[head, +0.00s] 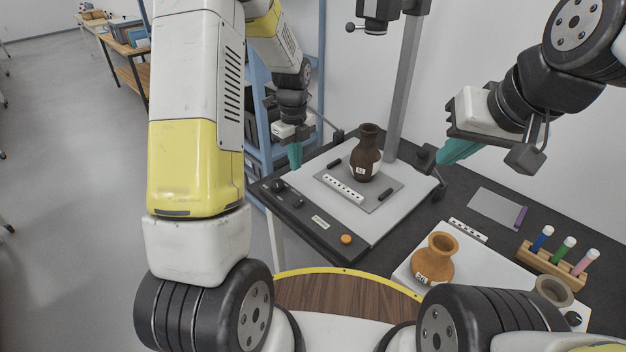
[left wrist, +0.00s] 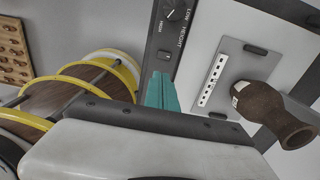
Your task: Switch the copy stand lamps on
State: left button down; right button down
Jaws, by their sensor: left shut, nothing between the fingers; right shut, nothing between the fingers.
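The copy stand has a pale baseboard (head: 385,222) with a dark front panel (head: 312,240). The panel carries a black knob (head: 278,186), a small dark switch (head: 298,204), a label plate and an orange button (head: 346,239). In the left wrist view the knob (left wrist: 173,12) and switch (left wrist: 164,56) show close up. I cannot clearly make out the lamp heads or whether they are lit. My left gripper (head: 295,155) is shut and empty, above the panel's left end; its teal fingers also show in the left wrist view (left wrist: 162,92). My right gripper (head: 453,151) is shut and empty, right of the stand's column.
A dark brown vase (head: 367,155) stands on a grey plate (head: 385,190) with a scale bar on the baseboard. An orange-brown jug (head: 433,258) on a white board, a rack of colored tubes (head: 553,268) and a ring (head: 553,290) stand to the right. Blue shelving is behind my left arm.

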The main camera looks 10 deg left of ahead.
aim_at(297, 205)
pick_arm(q)
notch_tip(297, 205, down, 14)
dwell(0.8)
jog(key=shift+s+a, duration=0.1)
